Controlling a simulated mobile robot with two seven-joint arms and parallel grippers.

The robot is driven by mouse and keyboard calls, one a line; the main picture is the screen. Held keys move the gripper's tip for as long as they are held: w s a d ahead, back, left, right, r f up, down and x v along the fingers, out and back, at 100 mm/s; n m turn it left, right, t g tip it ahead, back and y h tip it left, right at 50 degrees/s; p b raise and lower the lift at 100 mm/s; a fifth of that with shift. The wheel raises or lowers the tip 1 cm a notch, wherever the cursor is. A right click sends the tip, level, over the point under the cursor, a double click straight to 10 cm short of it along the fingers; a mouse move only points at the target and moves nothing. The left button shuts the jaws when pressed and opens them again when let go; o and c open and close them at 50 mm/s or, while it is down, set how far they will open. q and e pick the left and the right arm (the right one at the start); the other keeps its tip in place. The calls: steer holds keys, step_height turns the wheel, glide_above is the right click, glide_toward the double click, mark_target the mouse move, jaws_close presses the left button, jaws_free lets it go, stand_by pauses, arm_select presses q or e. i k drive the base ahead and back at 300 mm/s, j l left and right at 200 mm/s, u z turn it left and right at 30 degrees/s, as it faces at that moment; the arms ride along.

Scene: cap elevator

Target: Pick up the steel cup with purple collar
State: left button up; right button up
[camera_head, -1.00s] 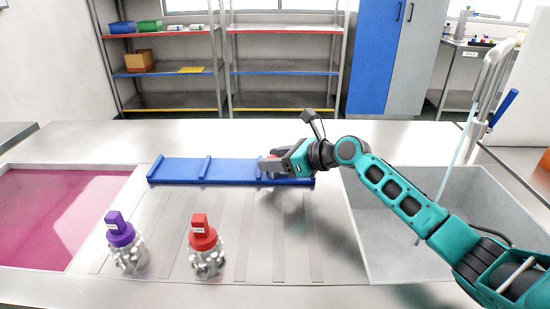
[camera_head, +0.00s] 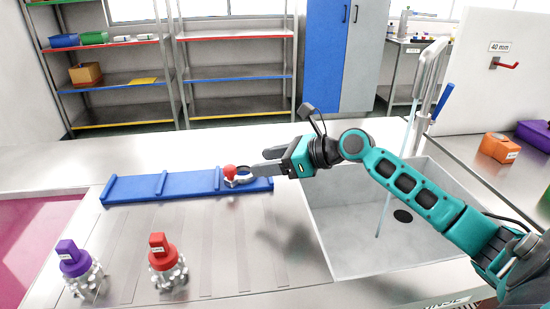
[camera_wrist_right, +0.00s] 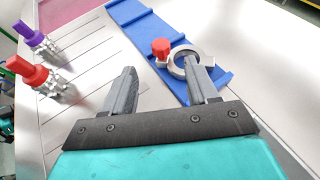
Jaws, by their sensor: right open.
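The steel piece with a purple top (camera_head: 77,262) stands upright at the front left of the steel counter; I take it as the cup with the purple collar. It also shows in the right wrist view (camera_wrist_right: 36,42), at the upper left. A similar steel piece with a red top (camera_head: 163,262) stands to its right. My right gripper (camera_head: 256,174) is open, by a pale ring with a red knob (camera_head: 230,174) on the blue rail tray. In the right wrist view, one fingertip overlaps the ring (camera_wrist_right: 180,64); contact is unclear. My left gripper is out of view.
The blue rail tray (camera_head: 133,188) lies across the counter behind the steel pieces. A sink basin (camera_head: 355,250) is on the right, with a tall tap. A pink panel (camera_head: 30,235) is at left. Orange (camera_head: 498,147) and purple boxes sit far right. Counter between tray and steel pieces is clear.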

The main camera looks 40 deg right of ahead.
mark_target(81, 273)
steer(key=k, duration=1.5)
